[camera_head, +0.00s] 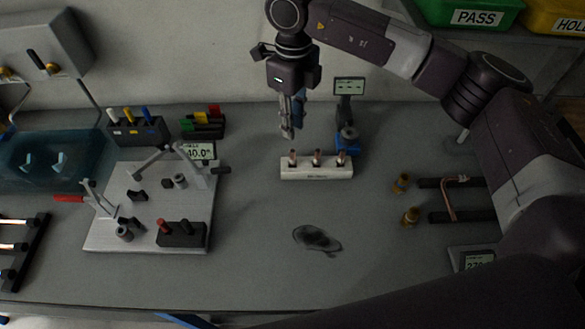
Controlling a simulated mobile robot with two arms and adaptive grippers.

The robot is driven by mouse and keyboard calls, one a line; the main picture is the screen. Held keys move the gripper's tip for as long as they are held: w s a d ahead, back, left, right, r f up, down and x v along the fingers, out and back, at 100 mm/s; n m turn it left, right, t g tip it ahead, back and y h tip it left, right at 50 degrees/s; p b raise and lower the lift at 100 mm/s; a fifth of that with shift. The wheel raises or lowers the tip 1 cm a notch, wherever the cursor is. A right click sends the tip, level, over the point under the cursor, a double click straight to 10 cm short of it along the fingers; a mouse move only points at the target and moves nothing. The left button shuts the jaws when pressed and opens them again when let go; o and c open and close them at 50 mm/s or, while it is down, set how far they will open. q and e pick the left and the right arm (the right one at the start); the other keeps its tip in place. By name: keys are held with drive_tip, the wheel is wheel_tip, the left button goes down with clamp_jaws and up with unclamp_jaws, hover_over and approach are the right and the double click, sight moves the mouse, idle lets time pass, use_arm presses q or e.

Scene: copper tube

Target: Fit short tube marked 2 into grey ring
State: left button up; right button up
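Several short copper tubes stand upright in a white rack (317,173) at the middle back of the table: a left tube (292,158), a middle tube (317,158) and a right tube (341,159). Their number marks are too small to read, so I cannot tell which is 2. My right gripper (288,134) points down just behind and above the left end of the rack. Its fingers look close together, but the angle hides any gap. Small grey ring-like parts sit on the pale fixture plate (150,205), one at the back (180,181) and one at the front left (124,233). My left gripper is out of view.
A blue device with a small display (348,137) stands behind the rack's right end. Toggle clamps and a display (200,152) rise from the plate. Dark bars with a bent copper tube (450,199) lie at right.

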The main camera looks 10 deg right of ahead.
drive_tip(key=b, duration=0.3)
hover_over(293, 151)
drive_tip(key=f, duration=0.4)
drive_tip(key=shift+w, duration=0.2)
drive_tip(key=shift+f, duration=0.1)
drive_tip(key=shift+s+f+p, duration=0.1)
drive_tip(key=shift+f+p, duration=0.9)
drive_tip(key=shift+f, duration=0.45)
wheel_tip(293, 151, down, 4)
drive_tip(key=shift+s+f+p, duration=0.1)
drive_tip(key=shift+s+p, duration=0.05)
drive_tip(key=shift+p, duration=0.95)
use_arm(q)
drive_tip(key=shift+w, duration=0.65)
use_arm(e)
drive_tip(key=shift+f, duration=0.25)
clamp_jaws()
